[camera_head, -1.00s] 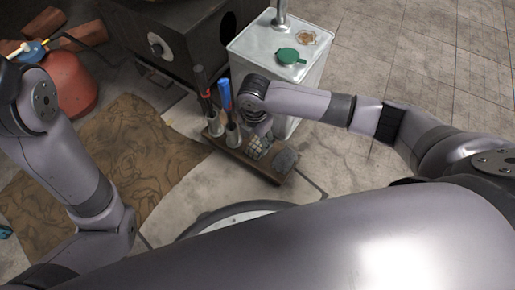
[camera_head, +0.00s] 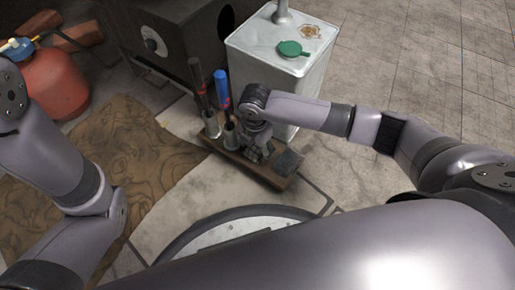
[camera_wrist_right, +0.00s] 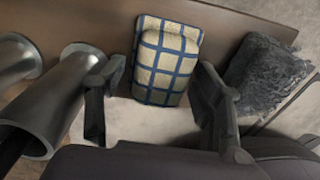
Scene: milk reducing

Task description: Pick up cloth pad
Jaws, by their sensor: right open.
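The cloth pad (camera_wrist_right: 165,62), cream with a blue check, sits on a wooden board (camera_wrist_right: 110,20) in the right wrist view. My right gripper (camera_wrist_right: 160,88) is open, with one finger on each side of the pad's near end and a gap to it on both sides. In the head view my right gripper (camera_head: 258,150) is low over the wooden board (camera_head: 270,178) and mostly hides the pad. My left arm comes in from the left, but its gripper is out of view.
Metal cups (camera_wrist_right: 60,95) holding tools stand left of the pad. A dark grey scouring-type pad (camera_wrist_right: 262,72) lies close on its right. A white can with a green cap (camera_head: 290,48) stands behind the board. A red gas bottle (camera_head: 55,85) and brown cloth (camera_head: 110,165) are left.

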